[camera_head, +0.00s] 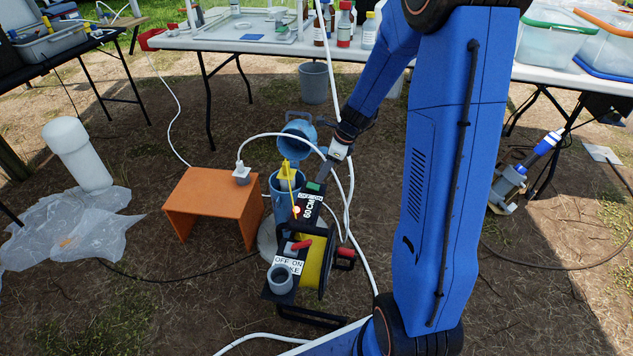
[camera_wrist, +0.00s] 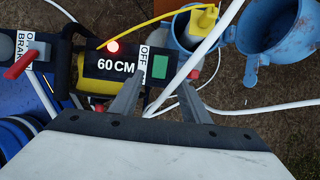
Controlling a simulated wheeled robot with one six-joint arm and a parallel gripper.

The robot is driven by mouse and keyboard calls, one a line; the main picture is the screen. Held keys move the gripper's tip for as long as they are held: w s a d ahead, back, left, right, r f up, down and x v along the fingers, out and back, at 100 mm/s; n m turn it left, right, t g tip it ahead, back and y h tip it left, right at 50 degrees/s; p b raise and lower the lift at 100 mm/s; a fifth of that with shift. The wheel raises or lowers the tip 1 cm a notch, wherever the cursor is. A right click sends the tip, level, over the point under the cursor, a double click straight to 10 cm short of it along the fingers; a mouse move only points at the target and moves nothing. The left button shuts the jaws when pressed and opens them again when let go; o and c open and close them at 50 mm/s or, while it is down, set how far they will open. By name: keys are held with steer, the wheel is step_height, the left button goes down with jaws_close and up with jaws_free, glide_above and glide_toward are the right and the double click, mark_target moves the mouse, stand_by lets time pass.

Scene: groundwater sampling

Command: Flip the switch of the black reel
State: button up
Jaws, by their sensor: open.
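The black reel (camera_head: 312,285) stands on the ground in the lower middle of the head view, with a yellow drum and red handles. Its upper panel carries a "60 CM" display (camera_wrist: 112,66) and a lit red lamp (camera_wrist: 113,47). A green switch (camera_wrist: 160,67) sits beside an ON/OFF label (camera_wrist: 143,65) in the wrist view; it also shows in the head view (camera_head: 314,187). My gripper (camera_wrist: 160,84) is open and empty. Its fingertips are on either side of the green switch in the picture; I cannot tell whether they touch the panel.
A blue pipe (camera_wrist: 187,33) with a yellow fitting is right beside the panel, its blue cap (camera_head: 299,130) swung open. A white hose crosses near my fingers. An orange stool (camera_head: 213,190) stands left of the reel. A red brake lever (camera_wrist: 20,64) is at the wrist view's left.

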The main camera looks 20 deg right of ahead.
mark_target(313, 186)
steer(key=x, duration=0.6)
steer(key=shift+f, duration=0.3)
steer(key=shift+a, duration=0.1)
steer(key=c, duration=1.1)
steer(key=shift+o, duration=0.2)
steer(key=shift+w+a+r+g+h, duration=0.1)
steer(key=shift+a+g+h, duration=0.2)
steer(key=shift+g+h, duration=0.35)
steer(key=shift+a+h, duration=0.1)
steer(key=shift+h, duration=0.25)
steer(key=shift+w+a+g+h, duration=0.2)
steer(key=shift+g+h, duration=0.55)
steer(key=shift+h, duration=0.15)
